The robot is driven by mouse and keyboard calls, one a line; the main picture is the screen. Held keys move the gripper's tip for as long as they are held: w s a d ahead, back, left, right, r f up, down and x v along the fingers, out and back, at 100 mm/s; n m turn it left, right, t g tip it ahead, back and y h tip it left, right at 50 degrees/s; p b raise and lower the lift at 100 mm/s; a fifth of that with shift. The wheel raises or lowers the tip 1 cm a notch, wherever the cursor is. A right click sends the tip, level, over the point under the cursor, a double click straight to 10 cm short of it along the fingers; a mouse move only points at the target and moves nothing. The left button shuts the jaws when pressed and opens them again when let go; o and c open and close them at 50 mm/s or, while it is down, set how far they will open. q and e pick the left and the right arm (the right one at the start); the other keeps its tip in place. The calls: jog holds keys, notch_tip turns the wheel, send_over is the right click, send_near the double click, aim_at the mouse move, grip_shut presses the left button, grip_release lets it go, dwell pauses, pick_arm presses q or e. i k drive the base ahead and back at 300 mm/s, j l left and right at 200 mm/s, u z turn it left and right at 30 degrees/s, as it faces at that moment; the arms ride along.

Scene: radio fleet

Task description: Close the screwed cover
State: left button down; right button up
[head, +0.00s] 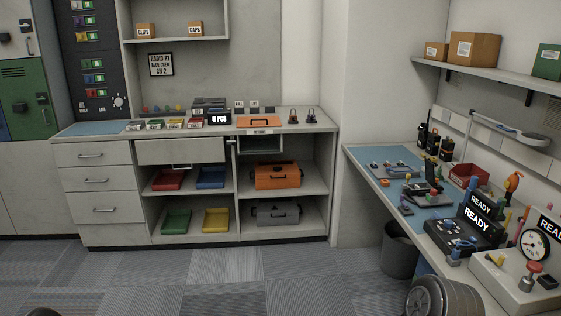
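I cannot single out a screwed cover at this distance. On the right bench, a blue mat (379,178) holds several small parts and a dark-and-grey device (428,194), too small to tell whether any cover on it is open. A flat grey piece (397,170) lies on the mat behind it. An orange flat panel or lid (259,121) lies on the back counter.
The back cabinet holds red (167,180), blue (211,178), green (176,222) and yellow (216,220) trays, an orange case (277,176) and a grey case (277,213). Black READY units (466,232) crowd the right bench's near part. A dark bin (399,252) stands beside it. The carpet (200,280) is clear.

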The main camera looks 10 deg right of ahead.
aim_at(430, 167)
jog(key=i, duration=3.15)
jog(key=z, duration=3.7)
